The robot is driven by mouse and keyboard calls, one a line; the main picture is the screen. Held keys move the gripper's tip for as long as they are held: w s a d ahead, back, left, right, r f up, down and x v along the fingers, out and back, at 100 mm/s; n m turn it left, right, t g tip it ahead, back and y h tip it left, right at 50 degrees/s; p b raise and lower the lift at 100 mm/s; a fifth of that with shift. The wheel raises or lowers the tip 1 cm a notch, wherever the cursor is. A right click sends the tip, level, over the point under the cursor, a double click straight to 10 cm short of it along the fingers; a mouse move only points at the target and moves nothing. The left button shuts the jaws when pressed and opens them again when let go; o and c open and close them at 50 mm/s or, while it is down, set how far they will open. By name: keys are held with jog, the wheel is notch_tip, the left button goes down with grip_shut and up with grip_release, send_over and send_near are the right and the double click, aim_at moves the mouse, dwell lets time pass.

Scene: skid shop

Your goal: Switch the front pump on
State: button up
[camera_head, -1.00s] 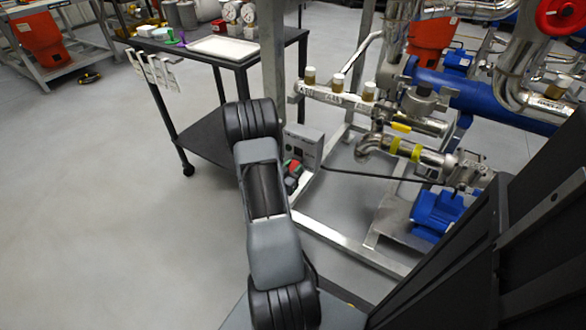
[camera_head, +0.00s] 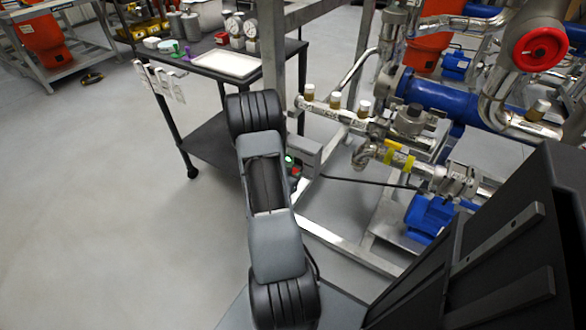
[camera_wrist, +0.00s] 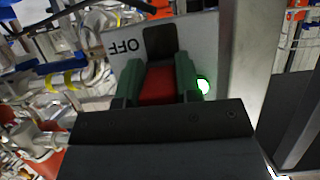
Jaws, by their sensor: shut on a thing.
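The grey switch box (camera_head: 308,152) stands low by the skid frame, partly hidden behind my arm. In the wrist view its pale panel (camera_wrist: 201,40) bears an upside-down "OFF" label and a dark square patch. My gripper (camera_wrist: 158,80) has its two green fingers shut on the red switch handle (camera_wrist: 158,88), right against the panel. A green lamp (camera_wrist: 203,86) glows beside the right finger; it also shows lit in the head view (camera_head: 289,158). A blue pump motor (camera_head: 430,217) sits low on the skid, with a dark cable running from the box towards it.
Steel pipes, a blue vessel (camera_head: 440,97) and a red handwheel (camera_head: 540,48) crowd the right. A dark cart (camera_head: 215,150) with a white tray (camera_head: 226,63) and gauges stands behind my arm. An upright metal post (camera_wrist: 232,60) is close to the gripper's right.

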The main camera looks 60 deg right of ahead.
jog(key=y+p, duration=0.1)
jog(key=p, duration=0.1)
jog(key=r+y+p, duration=0.1)
jog(key=p, duration=0.1)
jog(key=shift+r+y, duration=0.3)
jog(key=shift+y, duration=0.1)
jog(key=shift+d+y+p, duration=0.1)
jog(key=shift+y+p, duration=0.6)
jog(key=shift+p, duration=0.45)
jog(key=shift+f, duration=0.1)
jog(key=o, duration=0.9)
jog(key=shift+p+v, duration=2)
jog(key=shift+v, duration=4.95)
